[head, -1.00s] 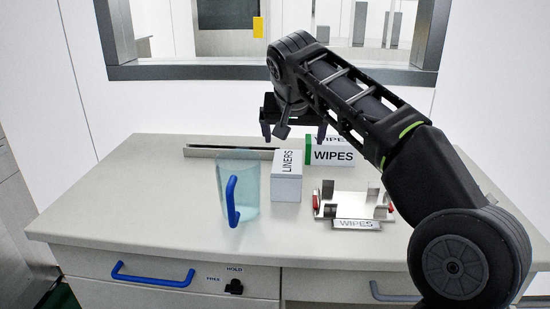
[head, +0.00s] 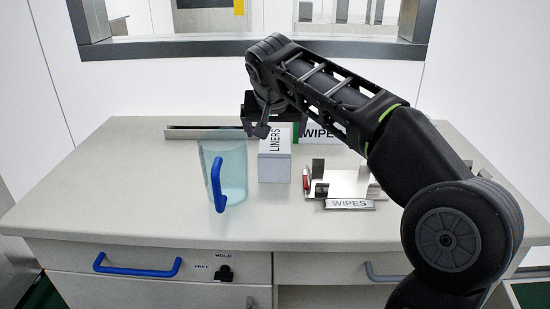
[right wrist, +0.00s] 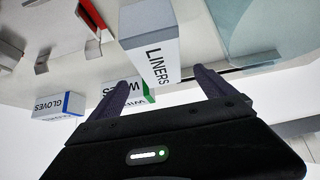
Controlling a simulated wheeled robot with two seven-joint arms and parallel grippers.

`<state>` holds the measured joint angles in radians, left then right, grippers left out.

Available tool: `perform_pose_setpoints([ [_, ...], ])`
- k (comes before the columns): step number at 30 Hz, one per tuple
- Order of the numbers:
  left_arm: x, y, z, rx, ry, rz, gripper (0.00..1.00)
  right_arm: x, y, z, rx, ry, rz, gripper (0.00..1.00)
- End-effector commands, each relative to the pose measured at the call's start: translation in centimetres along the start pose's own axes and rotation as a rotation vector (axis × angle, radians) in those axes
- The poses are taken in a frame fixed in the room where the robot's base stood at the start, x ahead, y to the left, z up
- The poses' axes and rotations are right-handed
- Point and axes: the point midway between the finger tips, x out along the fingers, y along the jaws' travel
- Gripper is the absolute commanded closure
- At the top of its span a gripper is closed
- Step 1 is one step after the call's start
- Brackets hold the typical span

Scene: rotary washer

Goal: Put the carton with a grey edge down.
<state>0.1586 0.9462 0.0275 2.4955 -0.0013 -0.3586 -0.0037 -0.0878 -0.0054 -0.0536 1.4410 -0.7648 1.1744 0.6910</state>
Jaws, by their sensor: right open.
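The carton with a grey edge is the white LINERS carton (head: 275,168), upright on the counter (head: 110,185) just right of the clear jug. My right gripper (head: 272,127) is at the carton's top, pointing down, its fingers partly hidden by the arm and the carton. In the right wrist view the LINERS carton (right wrist: 151,50) shows between the two spread fingers of my right gripper (right wrist: 163,79), with no clear contact on either side. The right gripper is open. My left gripper is not in view.
A clear jug with a blue handle (head: 217,185) stands left. A green-edged WIPES carton (head: 318,134) is behind right. A metal holder (head: 345,185) labelled WIPES stands right. A blue-edged GLOVES carton (right wrist: 58,106) shows in the wrist view. The counter's left side is free.

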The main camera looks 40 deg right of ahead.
Motion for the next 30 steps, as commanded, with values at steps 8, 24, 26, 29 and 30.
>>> perform_pose_setpoints([
  [8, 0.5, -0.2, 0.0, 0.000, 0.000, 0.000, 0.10, 1.7, 0.0, 1.3, 0.000, 0.002, -0.001, 0.06],
  [24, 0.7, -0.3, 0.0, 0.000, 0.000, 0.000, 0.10, 5.4, 0.0, 1.4, 0.000, -0.002, 0.003, 0.06],
  [26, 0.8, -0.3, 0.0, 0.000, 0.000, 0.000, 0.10, 6.5, 0.0, 1.4, 0.000, -0.001, 0.002, 0.06],
  [29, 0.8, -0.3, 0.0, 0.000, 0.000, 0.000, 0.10, 8.1, 0.0, 1.4, 0.000, -0.001, 0.002, 0.06],
  [30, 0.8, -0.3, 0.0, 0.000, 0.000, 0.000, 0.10, 8.5, 0.1, 1.4, 0.001, -0.001, 0.002, 0.06],
])
